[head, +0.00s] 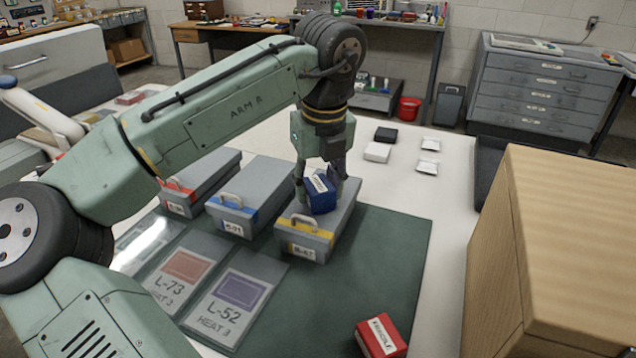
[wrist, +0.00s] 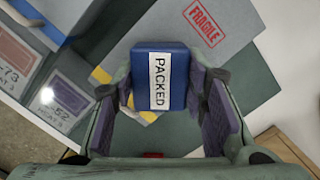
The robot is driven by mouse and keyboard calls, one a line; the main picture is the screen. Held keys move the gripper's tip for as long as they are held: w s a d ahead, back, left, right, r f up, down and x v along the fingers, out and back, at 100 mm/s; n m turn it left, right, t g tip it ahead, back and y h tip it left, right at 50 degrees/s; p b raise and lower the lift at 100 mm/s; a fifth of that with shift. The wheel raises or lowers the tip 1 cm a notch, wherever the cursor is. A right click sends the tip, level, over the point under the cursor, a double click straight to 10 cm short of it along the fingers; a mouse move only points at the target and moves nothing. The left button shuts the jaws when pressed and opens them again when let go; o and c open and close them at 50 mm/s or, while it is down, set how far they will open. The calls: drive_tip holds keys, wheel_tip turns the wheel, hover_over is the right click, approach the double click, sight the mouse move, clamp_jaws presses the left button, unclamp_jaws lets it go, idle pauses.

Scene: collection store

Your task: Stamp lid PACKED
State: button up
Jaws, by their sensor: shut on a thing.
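My gripper (head: 322,185) is shut on a blue stamp block (head: 321,196) with a white label. The label reads PACKED in the wrist view (wrist: 160,82), where a finger stands on each side of the block. The block is over the lid of the rightmost grey box (head: 339,219), which has a yellow band and a handle. I cannot tell whether the block touches the lid. A red FRAGILE mark (wrist: 207,20) shows on that lid in the wrist view. The block's underside and the lid below it are hidden.
A red FRAGILE block (head: 382,335) lies at the mat's front right. Grey boxes with blue (head: 250,195) and red (head: 200,181) bands stand to the left. Sleeves L-73 (head: 181,275) and L-52 (head: 233,302) lie in front. A wooden cabinet (head: 555,260) is at right.

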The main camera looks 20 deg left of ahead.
drive_tip(key=shift+f, duration=0.45)
idle(0.6)
drive_tip(key=shift+s+f, duration=0.1)
drive_tip(key=shift+f, duration=0.05)
idle(1.7)
wheel_tip(320, 180, up, 5)
drive_tip(key=p, duration=0.4)
drive_tip(key=shift+p, duration=0.3)
drive_tip(key=shift+r, duration=1.1)
drive_tip(key=shift+f, duration=0.1)
